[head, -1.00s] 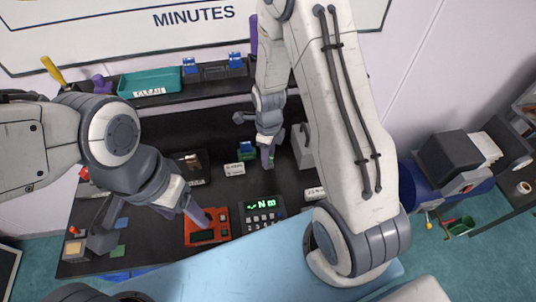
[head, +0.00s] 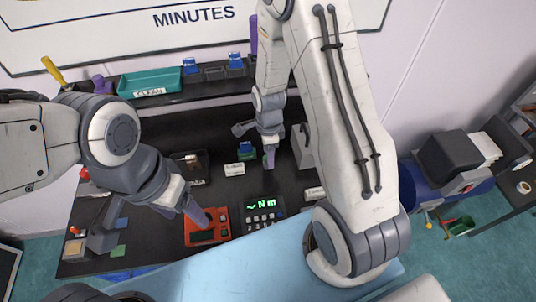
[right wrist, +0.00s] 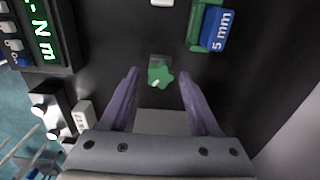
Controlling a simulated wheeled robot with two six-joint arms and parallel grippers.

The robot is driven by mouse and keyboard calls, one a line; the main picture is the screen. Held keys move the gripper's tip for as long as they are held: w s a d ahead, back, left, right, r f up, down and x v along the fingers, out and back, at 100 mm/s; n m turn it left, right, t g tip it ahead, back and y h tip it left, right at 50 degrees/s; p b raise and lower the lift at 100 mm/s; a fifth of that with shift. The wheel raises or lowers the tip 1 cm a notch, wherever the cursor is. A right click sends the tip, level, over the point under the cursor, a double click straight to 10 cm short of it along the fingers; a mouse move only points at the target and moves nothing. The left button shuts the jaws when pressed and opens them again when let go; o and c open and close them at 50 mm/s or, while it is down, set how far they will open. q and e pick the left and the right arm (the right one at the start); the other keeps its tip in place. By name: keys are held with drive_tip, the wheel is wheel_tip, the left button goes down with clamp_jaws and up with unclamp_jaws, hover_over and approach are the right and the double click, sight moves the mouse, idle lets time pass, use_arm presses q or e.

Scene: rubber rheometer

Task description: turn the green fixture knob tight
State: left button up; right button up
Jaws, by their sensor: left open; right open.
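The green knob (right wrist: 159,76), star-shaped, shows in the right wrist view on a small grey fixture. It lies between the fingertips of my right gripper (right wrist: 159,82), with a gap on each side, so the gripper is open and not holding it. In the head view my right gripper (head: 268,158) points down over the middle of the black bench, and I cannot make out the knob clearly there. My left gripper (head: 198,216) is at the orange device (head: 207,238); its finger gap is hard to see.
A keypad unit with a green display (head: 262,211) stands nearer the front. A teal tray (head: 150,82) sits on the back shelf. A grey post (head: 303,146) stands right of the right gripper.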

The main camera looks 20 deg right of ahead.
drive_tip(key=n, duration=0.5)
drive_tip(key=shift+n, duration=0.4)
drive_tip(key=n, duration=0.6)
clamp_jaws()
drive_tip(key=m, duration=0.4)
drive_tip(key=shift+m, duration=0.3)
drive_tip(key=m, duration=0.4)
drive_tip(key=shift+m, duration=0.4)
drive_tip(key=m, duration=0.4)
